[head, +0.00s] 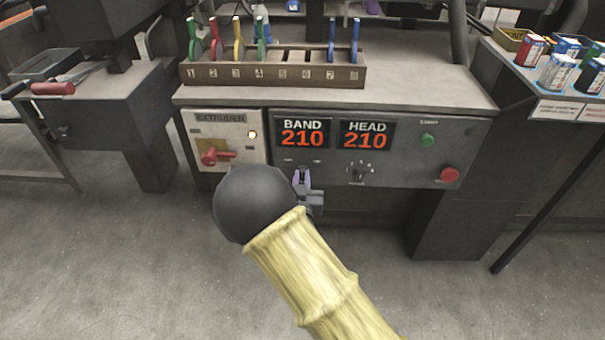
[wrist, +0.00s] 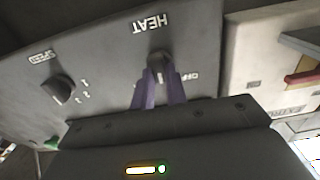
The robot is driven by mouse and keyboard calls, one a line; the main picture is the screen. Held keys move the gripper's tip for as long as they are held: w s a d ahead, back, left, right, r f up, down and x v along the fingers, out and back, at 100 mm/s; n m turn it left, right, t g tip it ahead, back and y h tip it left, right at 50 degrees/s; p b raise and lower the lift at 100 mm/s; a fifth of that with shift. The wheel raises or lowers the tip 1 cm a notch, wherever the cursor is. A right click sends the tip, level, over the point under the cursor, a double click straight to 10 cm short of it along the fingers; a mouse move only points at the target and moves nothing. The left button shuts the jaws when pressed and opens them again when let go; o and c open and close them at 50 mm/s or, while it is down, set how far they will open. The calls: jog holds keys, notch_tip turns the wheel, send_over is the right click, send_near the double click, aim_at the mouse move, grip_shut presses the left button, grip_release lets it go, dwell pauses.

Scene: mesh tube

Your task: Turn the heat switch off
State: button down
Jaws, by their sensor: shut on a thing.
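The heat switch (wrist: 159,60) is a small grey knob on the grey control panel (wrist: 100,60), between the upside-down HEAT and OFF labels in the wrist view. My gripper (wrist: 160,80) has its two purple fingers closed on the knob. In the head view my gripper (head: 302,176) is at the lower edge of the panel, below the BAND display, and its fingers hide the heat switch. My black and yellow arm covers part of the view below. I cannot tell which setting the knob points to.
The BAND display (head: 302,133) and HEAD display (head: 365,135) both read 210. The speed knob (head: 358,172) is right of my gripper. A red extruder switch (head: 216,156) is to the left. A green button (head: 427,140) and red button (head: 449,174) are at the right.

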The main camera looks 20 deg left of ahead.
jog(key=n+p, duration=0.3)
jog(key=n, duration=0.2)
jog(key=shift+s+a+n+p, duration=0.1)
jog(key=shift+n+p, duration=0.2)
jog(key=shift+f+n+p, duration=0.15)
jog(key=shift+n+p, duration=0.75)
jog(key=shift+n, duration=0.8)
jog(key=c, duration=1.4)
grip_release()
jog(key=shift+a, duration=0.1)
jog(key=p+v, duration=0.2)
jog(key=v, duration=1.5)
jog(key=shift+s, duration=0.25)
